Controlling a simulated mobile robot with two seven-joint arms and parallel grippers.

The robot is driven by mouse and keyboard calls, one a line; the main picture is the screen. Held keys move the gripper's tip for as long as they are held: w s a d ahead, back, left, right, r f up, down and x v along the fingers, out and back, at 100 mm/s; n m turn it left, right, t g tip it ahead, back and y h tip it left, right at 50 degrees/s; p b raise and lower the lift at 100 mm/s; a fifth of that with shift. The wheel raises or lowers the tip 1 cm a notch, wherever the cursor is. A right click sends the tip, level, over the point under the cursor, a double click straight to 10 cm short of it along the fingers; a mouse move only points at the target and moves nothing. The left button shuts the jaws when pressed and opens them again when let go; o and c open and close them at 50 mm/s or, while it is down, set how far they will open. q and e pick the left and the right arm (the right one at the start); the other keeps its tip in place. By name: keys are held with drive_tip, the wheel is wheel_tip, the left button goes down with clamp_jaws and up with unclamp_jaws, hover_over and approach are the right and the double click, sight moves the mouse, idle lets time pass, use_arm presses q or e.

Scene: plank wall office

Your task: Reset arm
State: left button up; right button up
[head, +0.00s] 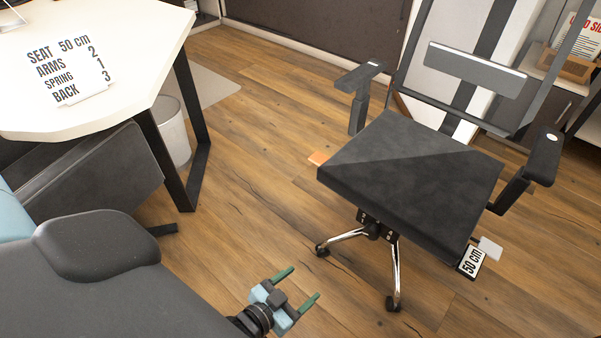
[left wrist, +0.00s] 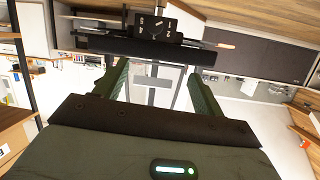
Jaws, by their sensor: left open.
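My left gripper (head: 305,282) is low in the middle of the head view. Its two green fingers are apart, with nothing between them. It is in front of the office chair and apart from it. The fingers also show in the left wrist view (left wrist: 158,68), open. The chair has a dark grey seat (head: 400,165). Its left armrest (head: 360,78) and right armrest (head: 543,157) stand up beside the seat. My right gripper is not in view.
A white desk (head: 130,40) with a dark leg frame stands at the left. A card (head: 70,75) on it lists seat 50 cm, arms 2, spring 1, back 3. A bin (head: 172,132) is under the desk. Wooden floor (head: 250,170) is clear between desk and chair.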

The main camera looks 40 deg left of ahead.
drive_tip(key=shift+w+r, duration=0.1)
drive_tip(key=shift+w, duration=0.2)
use_arm(q)
drive_tip(key=s+a+r+g+p, duration=0.1)
drive_tip(key=s+r+g+p, duration=0.4)
drive_tip(key=s+r+p, duration=1.5)
drive_tip(key=s+p, duration=0.3)
drive_tip(key=shift+s+r+n+y, duration=0.15)
drive_tip(key=shift+r+n+y, duration=0.15)
drive_tip(key=shift+r+n, duration=0.1)
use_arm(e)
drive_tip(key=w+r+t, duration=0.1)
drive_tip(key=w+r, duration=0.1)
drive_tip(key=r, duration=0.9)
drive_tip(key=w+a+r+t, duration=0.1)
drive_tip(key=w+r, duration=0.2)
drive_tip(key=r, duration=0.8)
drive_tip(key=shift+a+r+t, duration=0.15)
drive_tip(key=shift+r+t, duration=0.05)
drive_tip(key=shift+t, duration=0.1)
